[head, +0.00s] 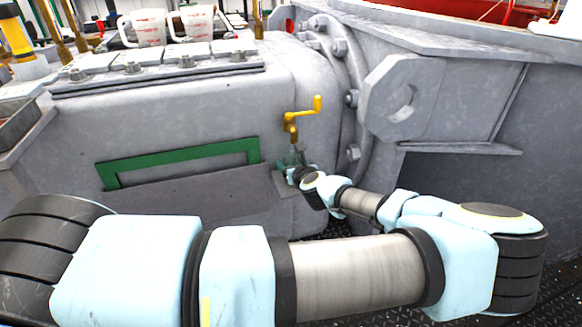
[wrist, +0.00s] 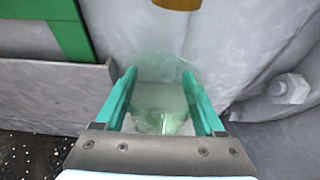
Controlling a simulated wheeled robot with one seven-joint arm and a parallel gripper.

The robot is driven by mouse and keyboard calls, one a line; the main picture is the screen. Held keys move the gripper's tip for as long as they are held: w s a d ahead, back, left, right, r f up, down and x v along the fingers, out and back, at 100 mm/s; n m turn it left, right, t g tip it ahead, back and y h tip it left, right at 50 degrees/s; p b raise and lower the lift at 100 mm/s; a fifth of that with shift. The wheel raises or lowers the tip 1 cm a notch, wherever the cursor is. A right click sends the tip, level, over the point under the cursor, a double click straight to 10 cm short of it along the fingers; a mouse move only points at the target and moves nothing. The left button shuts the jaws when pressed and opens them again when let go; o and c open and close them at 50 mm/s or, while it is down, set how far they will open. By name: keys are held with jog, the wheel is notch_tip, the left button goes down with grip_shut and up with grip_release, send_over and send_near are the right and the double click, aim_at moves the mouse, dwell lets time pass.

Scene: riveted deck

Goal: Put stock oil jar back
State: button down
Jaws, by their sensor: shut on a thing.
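A clear glass jar (wrist: 160,98) with a pale green tint stands between the two green fingers of my gripper (wrist: 160,80) in the wrist view. My gripper is shut on it, with a finger against each side. In the head view my gripper (head: 296,166) is small and far off, at the grey housing's right part, just below a yellow crank-handled tap (head: 291,125). The jar shows there only faintly. The tap's lower end (wrist: 178,4) shows at the wrist view's top edge, beyond the jar. I cannot tell whether the jar touches anything below.
The grey housing (head: 200,113) carries a green frame (head: 180,157) with a grey panel (head: 200,200) below it. Two clear measuring jugs (head: 150,27) stand on top. A bolted flange (head: 350,95) and a bracket with a hole (head: 402,97) are right of the tap.

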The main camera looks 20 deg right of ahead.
jog(key=shift+f, duration=0.25)
jog(key=shift+f, duration=0.2)
grip_release()
